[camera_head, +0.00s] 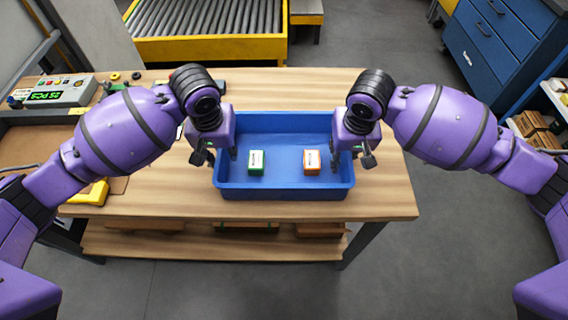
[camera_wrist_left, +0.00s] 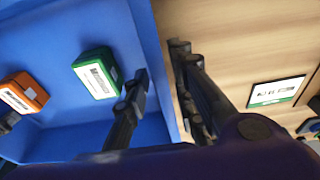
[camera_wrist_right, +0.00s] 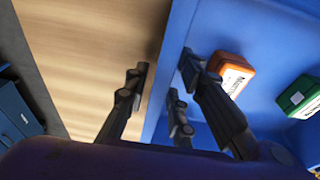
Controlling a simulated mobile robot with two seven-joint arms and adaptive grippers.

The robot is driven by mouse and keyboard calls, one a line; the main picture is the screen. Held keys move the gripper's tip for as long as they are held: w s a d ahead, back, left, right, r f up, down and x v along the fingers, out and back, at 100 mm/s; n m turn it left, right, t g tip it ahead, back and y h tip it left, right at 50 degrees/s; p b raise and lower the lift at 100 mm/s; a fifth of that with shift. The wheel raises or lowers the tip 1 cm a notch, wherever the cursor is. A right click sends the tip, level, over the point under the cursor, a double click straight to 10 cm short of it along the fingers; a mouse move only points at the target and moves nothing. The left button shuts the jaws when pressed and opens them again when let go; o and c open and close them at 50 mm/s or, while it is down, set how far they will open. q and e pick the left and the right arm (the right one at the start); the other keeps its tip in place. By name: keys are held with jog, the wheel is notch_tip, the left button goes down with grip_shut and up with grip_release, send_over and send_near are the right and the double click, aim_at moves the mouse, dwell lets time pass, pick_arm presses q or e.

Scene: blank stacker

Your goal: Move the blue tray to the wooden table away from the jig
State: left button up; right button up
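The blue tray (camera_head: 285,192) lies on the wooden table (camera_head: 385,200), near its front edge. Inside are a green box (camera_head: 257,162) and an orange box (camera_head: 312,162), standing apart. My left gripper (camera_head: 219,155) is at the tray's left wall and my right gripper (camera_head: 351,158) is at its right wall. In the left wrist view, one finger is inside the tray wall (camera_wrist_left: 160,55) and one outside, with gaps. The right wrist view shows the same straddling of the other wall (camera_wrist_right: 168,75). Both grippers look open. I cannot clearly identify the jig.
A device with a green display (camera_head: 52,94) and a yellow object (camera_head: 92,192) are at the table's left. A roller conveyor (camera_head: 205,30) stands behind, and a blue drawer cabinet (camera_head: 490,45) at the back right. Table right of the tray is clear.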

pick_arm(q)
jog(key=r, duration=0.3)
jog(key=s+r, duration=0.1)
jog(key=r, duration=0.6)
jog(key=shift+s+r, duration=0.3)
jog(key=shift+r, duration=0.1)
pick_arm(e)
jog(key=shift+r, duration=0.1)
jog(key=r, duration=0.4)
jog(key=s+r, duration=0.1)
jog(key=r, duration=0.3)
jog(key=s+r, duration=0.1)
jog(key=r, duration=0.2)
jog(key=shift+r, duration=0.4)
